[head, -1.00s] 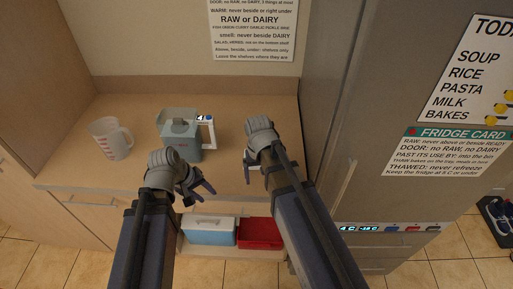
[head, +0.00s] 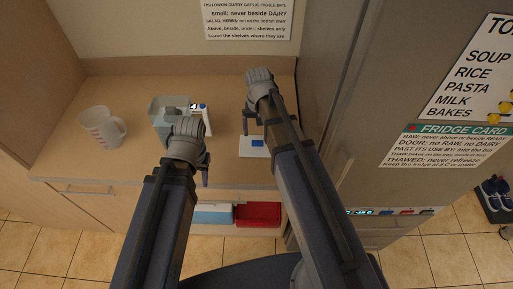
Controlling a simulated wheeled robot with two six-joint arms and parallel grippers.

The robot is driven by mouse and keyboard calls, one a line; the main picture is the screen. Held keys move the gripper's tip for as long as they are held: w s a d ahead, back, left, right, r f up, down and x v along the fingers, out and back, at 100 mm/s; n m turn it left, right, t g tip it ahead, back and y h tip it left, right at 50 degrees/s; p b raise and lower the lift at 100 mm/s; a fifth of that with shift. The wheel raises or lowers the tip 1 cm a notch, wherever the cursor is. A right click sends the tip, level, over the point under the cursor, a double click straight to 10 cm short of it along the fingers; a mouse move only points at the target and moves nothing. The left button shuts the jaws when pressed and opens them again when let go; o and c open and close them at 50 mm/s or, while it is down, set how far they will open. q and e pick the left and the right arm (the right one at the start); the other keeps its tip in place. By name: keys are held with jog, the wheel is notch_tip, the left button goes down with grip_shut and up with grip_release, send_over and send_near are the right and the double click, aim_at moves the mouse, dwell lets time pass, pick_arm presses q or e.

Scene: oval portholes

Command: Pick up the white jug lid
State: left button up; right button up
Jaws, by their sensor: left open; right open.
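I cannot make out a separate white jug lid for certain. A whitish translucent jug (head: 98,127) with red marks and a handle stands on the left of the counter. A grey-teal container (head: 160,106) stands right of it, partly hidden behind my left gripper. My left gripper (head: 205,174) is open in front of that container, over the counter's front edge, with its fingers partly hidden. My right gripper (head: 252,128) is open, with its fingers pointing down near a flat white piece with a blue patch (head: 246,152). I see nothing held in either gripper.
A white panel with a small display (head: 206,119) stands beside the container. A grey fridge (head: 390,90) bounds the counter on the right. Below the counter are a light-blue box (head: 213,215) and a red box (head: 258,214). The counter's back is clear.

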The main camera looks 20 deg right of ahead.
aim_at(258, 141)
jog(key=shift+f, duration=0.1)
notch_tip(258, 141, down, 5)
jog(key=b, duration=0.5)
jog(key=shift+w+f, duration=0.1)
jog(key=shift+f, duration=0.05)
jog(key=shift+c, duration=0.2)
grip_shut()
dwell(0.3)
